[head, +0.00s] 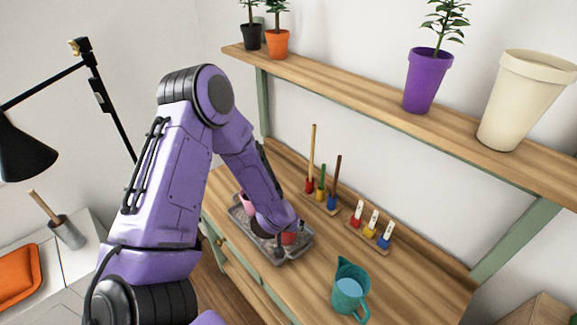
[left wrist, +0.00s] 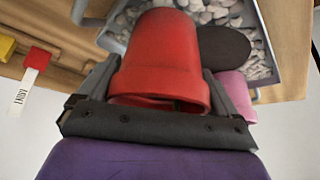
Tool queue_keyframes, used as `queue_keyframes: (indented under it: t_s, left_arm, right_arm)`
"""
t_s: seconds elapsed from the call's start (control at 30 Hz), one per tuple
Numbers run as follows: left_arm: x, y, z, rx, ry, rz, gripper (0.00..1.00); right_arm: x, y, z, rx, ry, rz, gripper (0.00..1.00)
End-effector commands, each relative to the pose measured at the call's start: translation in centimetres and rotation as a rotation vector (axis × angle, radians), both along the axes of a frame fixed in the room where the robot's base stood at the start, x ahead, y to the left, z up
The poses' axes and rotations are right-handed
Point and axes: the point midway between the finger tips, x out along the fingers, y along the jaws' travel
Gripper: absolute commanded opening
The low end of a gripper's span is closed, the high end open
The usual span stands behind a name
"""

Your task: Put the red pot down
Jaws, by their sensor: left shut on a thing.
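The red pot (left wrist: 162,55) fills the middle of the left wrist view, its rim nearest the camera. My left gripper (left wrist: 158,88) is shut on it, one finger on each side. In the head view a small part of the red pot (head: 289,239) shows below my left wrist, over the grey tray (head: 298,250). The tray also shows in the left wrist view with pale pebbles (left wrist: 215,12). I cannot tell whether the pot touches the pebbles. A pink pot (head: 247,201) and a dark round disc (left wrist: 224,53) are beside it. My right gripper is not in view.
On the wooden tabletop, tall-handled tools (head: 322,190) and a rack of small labelled pieces (head: 370,227) stand behind and right of the tray. A teal jug (head: 349,290) stands front right. A shelf (head: 385,105) with plant pots runs above. Bare wood lies between tray and jug.

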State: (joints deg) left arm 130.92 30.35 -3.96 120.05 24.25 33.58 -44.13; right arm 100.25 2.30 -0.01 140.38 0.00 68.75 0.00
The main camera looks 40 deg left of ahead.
Motion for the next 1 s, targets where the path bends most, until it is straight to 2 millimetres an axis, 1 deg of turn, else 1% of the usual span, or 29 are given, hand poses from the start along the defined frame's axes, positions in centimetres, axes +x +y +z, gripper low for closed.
queue_keyframes:
  t_s: [0.03,0.07,0.1,0.27,0.47,0.5,0.7,0.77,0.87,1.0]
  left_arm:
    - [0.1,0.0,-1.3,-0.002,-0.003,0.003,0.47]
    - [0.1,0.0,-1.2,-0.001,-0.003,0.002,0.47]
    - [0.1,0.0,-1.0,0.0,-0.004,0.001,0.4]
    - [0.0,0.0,-0.7,0.0,-0.002,0.002,0.4]
    - [0.0,0.0,-1.3,0.001,-0.002,0.001,0.4]
    - [0.0,0.0,-1.2,0.001,-0.002,0.001,1.0]
    - [0.0,0.0,-1.2,0.001,-0.002,0.001,1.0]
    - [0.0,0.0,-0.7,-0.001,-0.003,0.001,1.0]
    - [-0.4,-0.3,0.5,0.001,-0.004,-0.002,1.0]
    - [-1.9,-1.2,3.7,0.003,-0.005,-0.004,1.0]
  right_arm:
    - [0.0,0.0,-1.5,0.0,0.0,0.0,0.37]
    - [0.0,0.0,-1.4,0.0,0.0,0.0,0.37]
    - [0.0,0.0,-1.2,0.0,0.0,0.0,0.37]
    - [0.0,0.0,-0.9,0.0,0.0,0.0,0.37]
    - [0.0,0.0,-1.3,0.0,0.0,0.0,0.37]
    - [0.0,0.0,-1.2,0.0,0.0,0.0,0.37]
    - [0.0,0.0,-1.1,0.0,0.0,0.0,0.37]
    - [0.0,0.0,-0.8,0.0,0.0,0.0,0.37]
    - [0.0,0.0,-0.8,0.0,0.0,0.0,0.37]
    - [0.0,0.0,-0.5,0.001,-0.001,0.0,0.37]
